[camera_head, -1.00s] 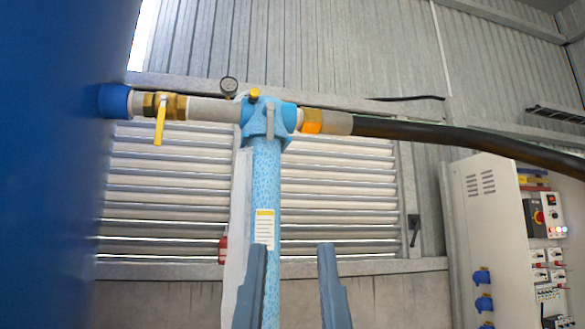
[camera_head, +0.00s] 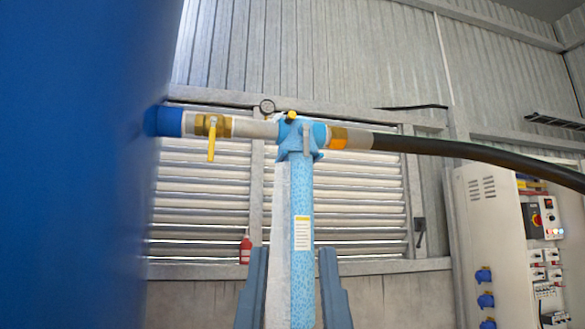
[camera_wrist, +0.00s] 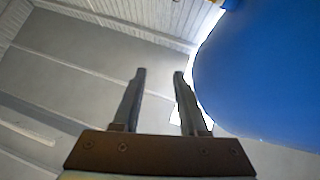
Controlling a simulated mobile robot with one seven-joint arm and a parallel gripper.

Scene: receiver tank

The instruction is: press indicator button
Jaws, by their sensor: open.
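A small yellow knob or button (camera_head: 291,116) sits on top of the blue pipe fitting (camera_head: 300,137); I cannot tell if it is the indicator button. The fitting caps a speckled blue post (camera_head: 302,205) with a white label.
The large blue tank (camera_head: 75,160) fills the left side. A pipe with a yellow-handled valve (camera_head: 212,127) joins it to the fitting. A black hose (camera_head: 460,151) runs right. An electrical cabinet (camera_head: 490,225) with switches stands at right. A red bottle (camera_head: 246,250) stands by the louvres.

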